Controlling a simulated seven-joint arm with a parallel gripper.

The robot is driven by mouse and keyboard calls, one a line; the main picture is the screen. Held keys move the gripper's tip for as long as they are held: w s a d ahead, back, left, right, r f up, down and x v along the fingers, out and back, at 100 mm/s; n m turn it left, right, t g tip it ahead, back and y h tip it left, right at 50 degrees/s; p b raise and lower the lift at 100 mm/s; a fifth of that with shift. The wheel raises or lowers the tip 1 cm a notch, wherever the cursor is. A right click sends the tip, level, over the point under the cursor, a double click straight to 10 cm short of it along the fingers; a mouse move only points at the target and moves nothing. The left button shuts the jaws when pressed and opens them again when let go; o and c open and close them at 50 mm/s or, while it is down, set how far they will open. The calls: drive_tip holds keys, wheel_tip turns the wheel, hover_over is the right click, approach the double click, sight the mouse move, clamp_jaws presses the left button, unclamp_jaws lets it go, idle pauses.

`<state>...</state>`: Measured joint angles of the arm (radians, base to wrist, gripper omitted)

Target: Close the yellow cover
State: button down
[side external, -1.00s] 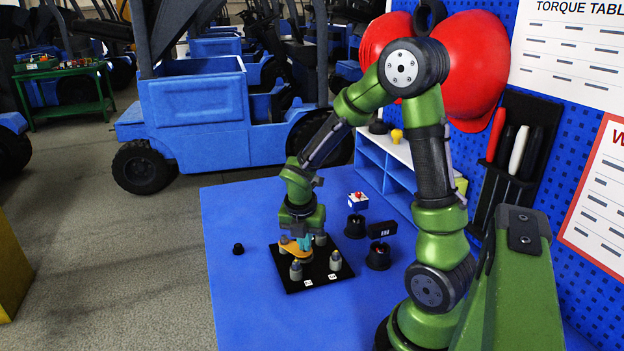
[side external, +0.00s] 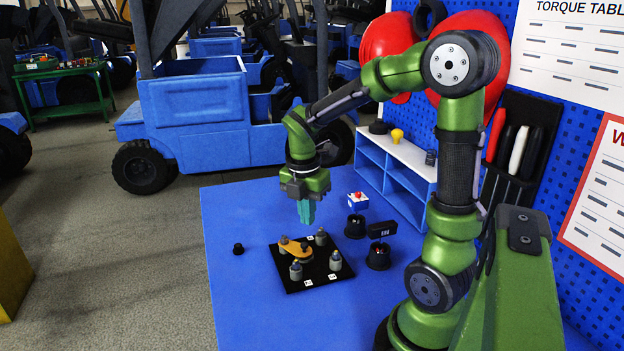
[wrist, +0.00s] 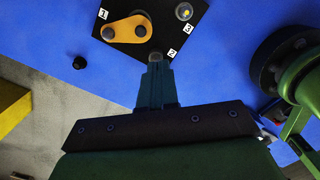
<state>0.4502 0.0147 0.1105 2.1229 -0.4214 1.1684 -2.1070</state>
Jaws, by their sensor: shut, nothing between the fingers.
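The yellow cover (side external: 298,251) is a flat, rounded orange-yellow link lying on the black board (side external: 289,284). In the wrist view the cover (wrist: 124,31) spans from near label 1 towards a small round part at its upper right end. Grey posts, such as the front one (side external: 296,271) and the right one (side external: 335,262), stand on the board. My gripper (side external: 306,220) has teal fingers, shut and empty, pointing down above the back of the board, apart from the cover. In the wrist view its fingers (wrist: 155,68) partly overlap a grey post near label 2.
A small black knob (side external: 238,249) lies left. A blue shelf (side external: 398,178) stands behind.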

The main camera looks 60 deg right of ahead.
drive_tip(key=w+d+m+t+y, duration=0.1)
drive_tip(key=w+d+m+y, duration=0.1)
drive_tip(key=d+m+y, duration=0.15)
drive_tip(key=m+y, duration=0.1)
hover_over(300, 253)
drive_tip(key=w+a, duration=0.2)
drive_tip(key=a, duration=0.2)
drive_tip(key=shift+t, duration=0.4)
drive_tip(key=f, duration=0.8)
drive_tip(key=shift+s+f, duration=0.2)
drive_tip(key=shift+f, duration=0.15)
drive_tip(key=shift+s+d+f, duration=0.1)
drive_tip(key=shift+s+d, duration=0.15)
drive_tip(key=shift+d, duration=0.4)
drive_tip(key=shift+s+d+f, duration=0.1)
drive_tip(key=shift+s+d, duration=0.15)
drive_tip(key=shift+d, duration=0.35)
drive_tip(key=shift+s+d+f, duration=0.15)
drive_tip(key=shift+s+d, duration=0.2)
drive_tip(key=shift+d, duration=0.25)
drive_tip(key=shift+d, duration=0.1)
